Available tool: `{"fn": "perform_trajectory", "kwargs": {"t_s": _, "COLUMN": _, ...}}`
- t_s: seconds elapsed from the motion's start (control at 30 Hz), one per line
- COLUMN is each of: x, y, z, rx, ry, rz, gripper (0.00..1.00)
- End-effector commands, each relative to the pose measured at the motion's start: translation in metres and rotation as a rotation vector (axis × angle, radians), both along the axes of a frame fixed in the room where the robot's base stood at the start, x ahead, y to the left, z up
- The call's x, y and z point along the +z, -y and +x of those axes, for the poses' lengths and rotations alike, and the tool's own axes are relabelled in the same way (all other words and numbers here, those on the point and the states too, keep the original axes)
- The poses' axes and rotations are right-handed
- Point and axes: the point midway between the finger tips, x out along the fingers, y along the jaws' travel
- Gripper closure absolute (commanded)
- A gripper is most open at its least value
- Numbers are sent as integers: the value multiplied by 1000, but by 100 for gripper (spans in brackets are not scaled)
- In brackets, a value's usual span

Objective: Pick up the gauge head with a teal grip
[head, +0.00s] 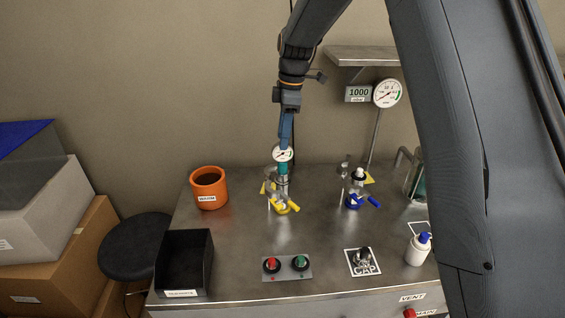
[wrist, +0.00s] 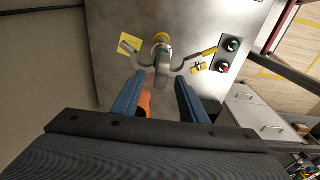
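The gauge head (head: 283,168) has a round white dial above a teal grip. It stands upright on a metal fitting with yellow handles (head: 282,208) on the steel bench. My gripper (head: 285,146) points down right above the dial in the head view. In the wrist view my gripper (wrist: 159,79) is open, with its blue fingers apart and the gauge head (wrist: 162,75) showing between and just beyond the tips. I cannot tell whether either finger touches it.
A blue-handled fitting (head: 356,190) stands to the right, with a gauge on a post (head: 388,94) behind. An orange WARM pot (head: 208,187) and a black bin (head: 184,263) are at left. A button panel (head: 287,267), a CAP mat (head: 350,272) and a white bottle (head: 418,250) lie nearer the front.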

Motion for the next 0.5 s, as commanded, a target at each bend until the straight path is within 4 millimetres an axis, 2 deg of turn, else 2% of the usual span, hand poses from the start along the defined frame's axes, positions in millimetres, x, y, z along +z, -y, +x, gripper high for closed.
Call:
{"fn": "perform_trajectory", "kwargs": {"t_s": 0.3, "x": -38, "y": -3, "z": -3, "rx": 0, "ry": -2, "rz": -1, "gripper": 61}}
{"fn": "perform_trajectory", "kwargs": {"t_s": 0.5, "x": -44, "y": -4, "z": -2, "rx": 0, "ry": 1, "rz": 0, "gripper": 61}}
